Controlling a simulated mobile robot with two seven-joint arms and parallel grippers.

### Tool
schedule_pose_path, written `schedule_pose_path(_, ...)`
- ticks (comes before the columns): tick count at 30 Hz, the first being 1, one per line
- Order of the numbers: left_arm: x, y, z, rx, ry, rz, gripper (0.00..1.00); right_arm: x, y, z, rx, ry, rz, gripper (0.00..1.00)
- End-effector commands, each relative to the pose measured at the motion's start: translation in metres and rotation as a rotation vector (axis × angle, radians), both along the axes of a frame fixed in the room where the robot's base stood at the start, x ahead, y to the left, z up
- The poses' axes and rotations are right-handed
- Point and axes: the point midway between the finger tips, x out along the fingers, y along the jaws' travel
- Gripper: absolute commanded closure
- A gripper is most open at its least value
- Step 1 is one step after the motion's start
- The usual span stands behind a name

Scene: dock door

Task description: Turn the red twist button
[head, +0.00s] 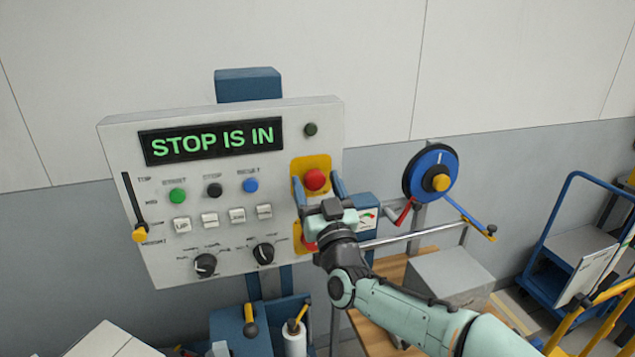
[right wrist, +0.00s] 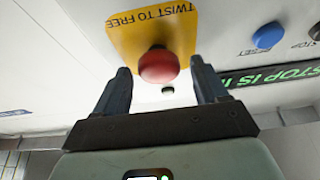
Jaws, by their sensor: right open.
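The red twist button (head: 314,180) sits on a yellow plate (head: 311,162) at the right side of the control panel (head: 120,150). In the right wrist view the red button (right wrist: 159,66) shows as a round knob, and its yellow plate (right wrist: 128,38) reads "TWIST TO FREE". My right gripper (head: 318,184) is open, with one finger on each side of the button; its fingers (right wrist: 160,80) show gaps to the knob there. I cannot tell how deep the fingers reach around it. The display (head: 212,141) reads "STOP IS IN". My left gripper is not in view.
Green (head: 177,196), black (head: 213,190) and blue (head: 250,185) buttons lie left of the red one, with switches and two dials below. Another yellow plate is partly hidden behind my right gripper. A blue wheel (head: 412,175) and a metal rail (head: 415,233) stand at the right.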

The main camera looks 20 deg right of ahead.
Motion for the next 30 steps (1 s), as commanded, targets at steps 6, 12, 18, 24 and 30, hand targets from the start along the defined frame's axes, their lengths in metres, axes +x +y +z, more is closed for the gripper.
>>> schedule_pose_path(6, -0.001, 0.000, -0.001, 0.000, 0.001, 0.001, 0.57, 0.000, 0.000, -0.002, 0.000, 0.002, 0.000, 0.31)
schedule_pose_path(12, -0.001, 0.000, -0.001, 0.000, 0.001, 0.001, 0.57, 0.000, 0.000, -0.001, 0.000, 0.002, 0.000, 0.82)
schedule_pose_path(18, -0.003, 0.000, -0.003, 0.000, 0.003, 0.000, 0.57, 0.000, 0.000, -0.002, 0.013, 0.001, 0.000, 0.83)
schedule_pose_path(24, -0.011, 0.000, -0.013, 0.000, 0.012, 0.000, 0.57, -0.001, 0.000, -0.004, 0.089, 0.005, 0.000, 0.83)
schedule_pose_path(30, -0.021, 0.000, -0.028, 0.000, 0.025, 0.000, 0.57, -0.001, 0.002, -0.004, 0.229, 0.009, 0.001, 0.83)
